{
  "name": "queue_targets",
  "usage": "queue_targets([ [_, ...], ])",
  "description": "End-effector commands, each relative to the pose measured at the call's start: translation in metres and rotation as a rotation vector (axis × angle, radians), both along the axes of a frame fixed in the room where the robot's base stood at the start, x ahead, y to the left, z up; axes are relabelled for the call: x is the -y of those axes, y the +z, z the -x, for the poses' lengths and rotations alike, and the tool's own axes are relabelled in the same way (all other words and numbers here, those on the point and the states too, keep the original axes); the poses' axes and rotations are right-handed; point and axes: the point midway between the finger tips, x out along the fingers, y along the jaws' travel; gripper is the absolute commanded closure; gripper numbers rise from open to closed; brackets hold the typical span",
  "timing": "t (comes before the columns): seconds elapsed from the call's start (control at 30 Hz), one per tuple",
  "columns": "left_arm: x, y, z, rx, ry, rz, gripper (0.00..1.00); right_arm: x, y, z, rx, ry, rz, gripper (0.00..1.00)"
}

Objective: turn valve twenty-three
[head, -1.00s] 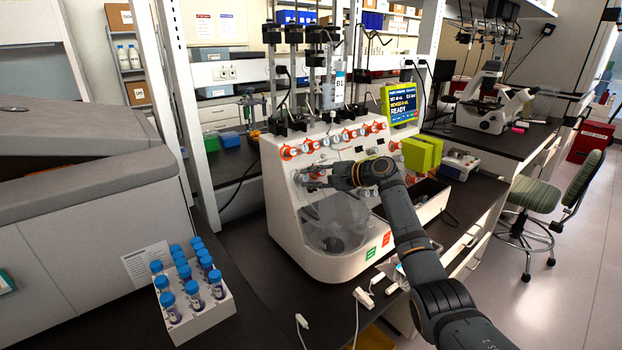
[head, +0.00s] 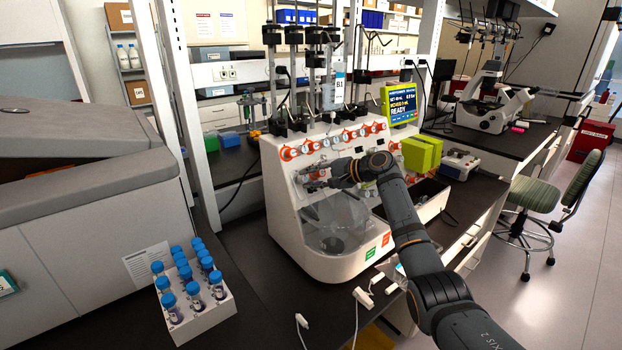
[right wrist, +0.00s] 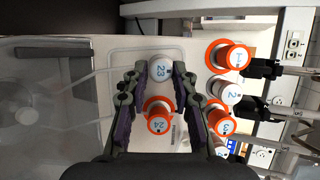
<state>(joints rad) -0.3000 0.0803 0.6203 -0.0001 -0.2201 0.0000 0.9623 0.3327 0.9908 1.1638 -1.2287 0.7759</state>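Valve 23 (right wrist: 159,68) is a white round knob marked 23 in the right wrist view. Valve 24 (right wrist: 157,115), with an orange ring, sits between the finger bases, apart from the fingertips. My left gripper is not in view.
More orange-ringed valves (right wrist: 232,57) sit close to the right of the fingers in the wrist view. A clear round chamber (head: 340,222) lies below the gripper. A screen (head: 402,104) reads READY. A rack of blue-capped tubes (head: 210,318) stands at front left.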

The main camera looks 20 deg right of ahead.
Motion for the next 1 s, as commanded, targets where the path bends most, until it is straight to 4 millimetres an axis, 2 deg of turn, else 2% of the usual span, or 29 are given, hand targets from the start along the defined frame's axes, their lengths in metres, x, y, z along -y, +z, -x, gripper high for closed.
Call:
queue_targets([
  [0.03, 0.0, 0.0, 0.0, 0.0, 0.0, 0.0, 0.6, 0.0, -0.001, 0.0, -0.001, 0.0, 0.0, 0.64],
  [0.13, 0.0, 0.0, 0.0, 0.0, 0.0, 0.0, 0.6, 0.0, -0.001, 0.0, -0.001, 0.0, -0.001, 0.52],
  [0.47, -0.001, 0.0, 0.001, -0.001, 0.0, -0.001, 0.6, 0.003, 0.002, 0.002, 0.001, -0.002, -0.001, 0.52],
  [0.57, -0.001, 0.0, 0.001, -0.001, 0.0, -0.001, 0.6, 0.014, 0.006, 0.011, 0.002, -0.005, 0.0, 0.52],
  [0.8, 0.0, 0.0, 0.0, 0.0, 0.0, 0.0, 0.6, 0.052, 0.027, 0.05, 0.001, -0.005, 0.003, 0.52],
  [1.0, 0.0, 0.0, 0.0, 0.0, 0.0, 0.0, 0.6, 0.074, 0.039, 0.073, -0.001, -0.003, 0.001, 0.52],
])
